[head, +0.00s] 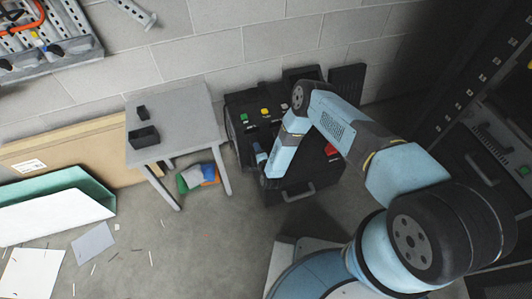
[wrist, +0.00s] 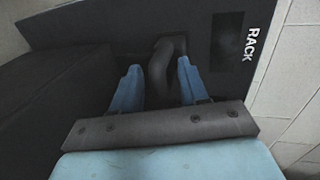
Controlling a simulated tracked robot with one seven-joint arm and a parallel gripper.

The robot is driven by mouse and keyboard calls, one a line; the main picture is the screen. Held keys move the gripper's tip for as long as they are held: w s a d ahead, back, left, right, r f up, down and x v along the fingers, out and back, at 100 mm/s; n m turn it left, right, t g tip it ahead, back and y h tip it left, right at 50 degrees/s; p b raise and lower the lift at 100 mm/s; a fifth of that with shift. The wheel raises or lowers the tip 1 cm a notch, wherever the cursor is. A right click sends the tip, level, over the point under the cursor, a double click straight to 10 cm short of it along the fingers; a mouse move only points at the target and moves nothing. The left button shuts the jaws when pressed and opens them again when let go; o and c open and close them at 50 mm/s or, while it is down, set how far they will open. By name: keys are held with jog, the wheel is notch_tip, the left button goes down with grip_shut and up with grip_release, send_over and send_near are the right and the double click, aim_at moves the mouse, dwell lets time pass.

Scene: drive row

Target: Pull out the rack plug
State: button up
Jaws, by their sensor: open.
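In the wrist view, a dark curved handle or cable (wrist: 163,68), which looks like the rack plug, stands out from a dark panel (wrist: 90,30) beside the white word RACK (wrist: 252,44). My gripper (wrist: 158,64) is open, with one blue finger on each side of this dark part. A gap shows at the left finger; the right finger is close to it, and I cannot tell whether they touch. In the head view, my gripper (head: 259,154) is at the black cabinet (head: 305,187), and my arm hides the plug.
A grey table (head: 185,110) with a small black bin (head: 144,137) stands left of the cabinet. A dark rack (head: 490,150) is at the right. A block wall (head: 215,45) closes the back. Papers (head: 93,243) and scraps lie on the floor at left.

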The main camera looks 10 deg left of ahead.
grip_shut()
dwell(0.5)
jog(key=shift+f, duration=0.1)
